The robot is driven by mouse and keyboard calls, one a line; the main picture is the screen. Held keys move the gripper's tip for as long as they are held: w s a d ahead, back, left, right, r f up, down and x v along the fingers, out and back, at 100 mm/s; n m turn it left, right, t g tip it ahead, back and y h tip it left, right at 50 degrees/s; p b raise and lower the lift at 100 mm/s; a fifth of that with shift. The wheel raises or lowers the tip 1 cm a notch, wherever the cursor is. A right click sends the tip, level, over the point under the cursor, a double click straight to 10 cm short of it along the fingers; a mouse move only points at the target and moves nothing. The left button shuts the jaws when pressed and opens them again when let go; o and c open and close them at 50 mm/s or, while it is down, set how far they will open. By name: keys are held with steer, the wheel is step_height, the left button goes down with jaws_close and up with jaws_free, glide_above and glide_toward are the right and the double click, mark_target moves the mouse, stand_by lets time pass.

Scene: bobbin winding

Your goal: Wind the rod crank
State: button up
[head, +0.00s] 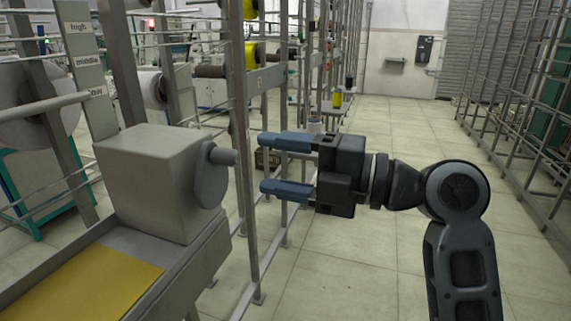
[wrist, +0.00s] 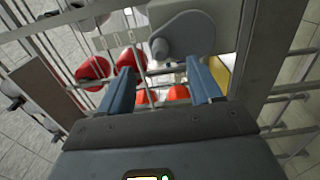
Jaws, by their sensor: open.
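The rod crank (head: 211,173) is a grey disc with a short round peg (head: 224,156) standing out to the right. It sits on the right face of a grey box (head: 150,180). My gripper (head: 262,164) is open and empty, with two blue fingers pointing left toward the crank. In the head view the fingertips are to the right of the peg, with a visible gap between. In the wrist view the crank disc (wrist: 185,36) and its peg (wrist: 159,48) lie beyond the fingertips (wrist: 158,72), and the peg appears between the fingers.
A grey upright post (head: 240,110) of the rack stands close to the crank and the fingers. A yellow panel (head: 85,287) lies on the ledge below the box. Labelled plates (head: 88,62) stand at the upper left. The tiled floor (head: 385,130) behind my gripper is clear.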

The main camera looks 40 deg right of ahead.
mark_target(238, 161)
steer(key=shift+p+x, duration=1.45)
steer(key=shift+x, duration=1.55)
steer(key=shift+a+f+b, duration=0.1)
steer(key=shift+b, duration=0.55)
steer(key=shift+c, duration=0.5)
steer(key=c, duration=0.4)
steer(key=shift+b, duration=0.4)
